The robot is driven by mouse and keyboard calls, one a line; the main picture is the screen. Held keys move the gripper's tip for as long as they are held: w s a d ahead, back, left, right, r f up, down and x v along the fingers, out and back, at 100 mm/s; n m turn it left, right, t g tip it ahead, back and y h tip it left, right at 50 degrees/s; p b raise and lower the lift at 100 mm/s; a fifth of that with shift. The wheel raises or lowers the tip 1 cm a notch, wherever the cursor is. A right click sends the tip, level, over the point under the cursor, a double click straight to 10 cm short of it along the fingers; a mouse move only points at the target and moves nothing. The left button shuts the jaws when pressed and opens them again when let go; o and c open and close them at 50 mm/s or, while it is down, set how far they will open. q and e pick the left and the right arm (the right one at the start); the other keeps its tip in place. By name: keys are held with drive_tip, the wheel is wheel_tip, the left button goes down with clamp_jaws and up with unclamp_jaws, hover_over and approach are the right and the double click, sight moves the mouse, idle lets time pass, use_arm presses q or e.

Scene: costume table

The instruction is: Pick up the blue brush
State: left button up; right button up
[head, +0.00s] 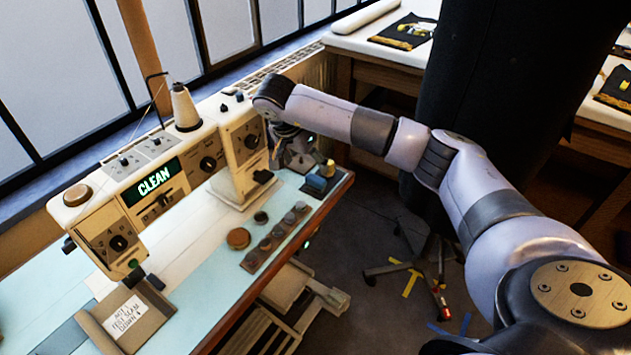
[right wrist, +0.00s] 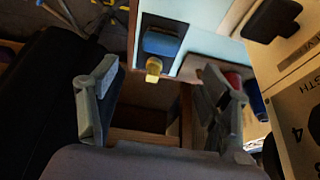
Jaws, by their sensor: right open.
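The blue brush (head: 316,185) lies at the far right end of the sewing table. A yellow piece (head: 328,168) shows right beside it. In the right wrist view the blue brush (right wrist: 160,42) and the yellow piece (right wrist: 153,70) appear between the fingers and beyond their tips, close to the table's edge. My right gripper (head: 298,158) is by the far end of the table, just left of the brush in the head view. Its fingers (right wrist: 160,82) are spread with nothing between them. My left gripper is not in view.
The cream sewing machine (head: 92,205) stands along the table, close to my right gripper. Several round dark pieces (head: 265,246) lie in a row on a strip, with a brown disc (head: 238,238) beside them. A label holder (head: 130,315) is at the near left. A stool base (head: 410,265) stands on the floor.

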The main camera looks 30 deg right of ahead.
sight(316, 178)
drive_tip(key=x, duration=0.5)
drive_tip(key=shift+p+x, duration=0.55)
drive_tip(key=shift+x, duration=2.15)
drive_tip(key=shift+w+d+r, duration=0.1)
drive_tip(key=shift+c, duration=0.2)
drive_tip(key=c, duration=1.2)
drive_tip(key=shift+r, duration=0.1)
